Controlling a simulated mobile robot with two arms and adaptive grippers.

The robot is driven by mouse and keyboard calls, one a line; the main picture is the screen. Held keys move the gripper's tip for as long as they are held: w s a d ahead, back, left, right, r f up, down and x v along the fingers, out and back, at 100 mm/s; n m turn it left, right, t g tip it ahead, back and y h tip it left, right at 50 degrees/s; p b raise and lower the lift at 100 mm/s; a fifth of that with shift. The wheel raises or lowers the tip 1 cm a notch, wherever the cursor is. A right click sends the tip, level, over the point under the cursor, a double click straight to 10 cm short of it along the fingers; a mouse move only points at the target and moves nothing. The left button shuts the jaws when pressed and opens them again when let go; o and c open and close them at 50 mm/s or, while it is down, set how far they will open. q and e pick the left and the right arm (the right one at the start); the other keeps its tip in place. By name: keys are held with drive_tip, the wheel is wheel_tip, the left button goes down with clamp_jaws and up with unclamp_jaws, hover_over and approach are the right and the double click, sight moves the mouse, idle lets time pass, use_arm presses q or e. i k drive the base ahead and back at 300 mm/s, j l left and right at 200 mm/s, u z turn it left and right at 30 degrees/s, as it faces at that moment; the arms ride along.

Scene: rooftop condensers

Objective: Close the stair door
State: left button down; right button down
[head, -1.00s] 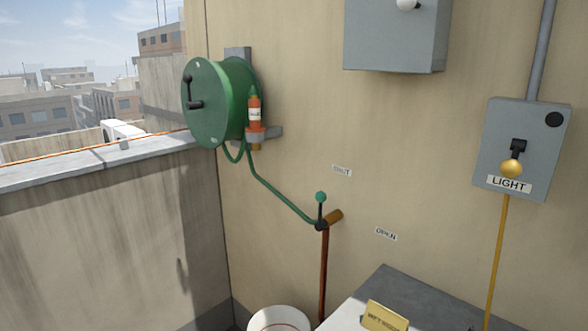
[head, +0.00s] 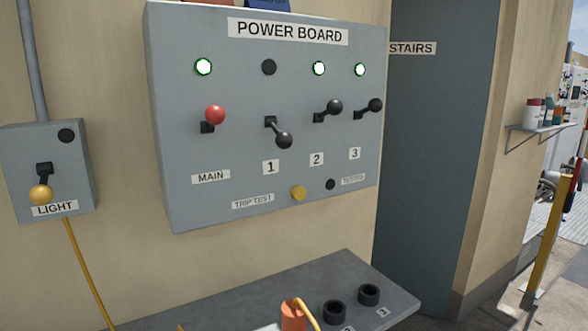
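A tall blue-grey panel (head: 432,150) stands in the wall to the right of the power board, beside a sign reading STAIRS (head: 411,48). It looks like the stair door. The power board hides part of its left side, and its top is out of frame. I see no handle on it, and I cannot tell whether it is open or shut. Neither of my grippers is in view.
The grey power board (head: 262,110) has several levers and lamps. A light switch box (head: 50,172) with a yellow cord is at left. A grey shelf with sockets (head: 350,275) juts out below. A bottle shelf (head: 545,128) and a yellow post (head: 548,240) are at right.

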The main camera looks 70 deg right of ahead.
sight(442, 53)
drive_tip(key=z, duration=3)
drive_tip(key=u, duration=0.95)
drive_tip(key=i+l+u, duration=0.2)
drive_tip(key=l+u, duration=0.15)
drive_tip(key=i+l+u, duration=0.15)
drive_tip(key=l+u, duration=0.2)
drive_tip(key=l, duration=0.15)
drive_tip(key=i+l+u, duration=0.1)
drive_tip(key=l+u, duration=0.6)
drive_tip(key=l, duration=0.25)
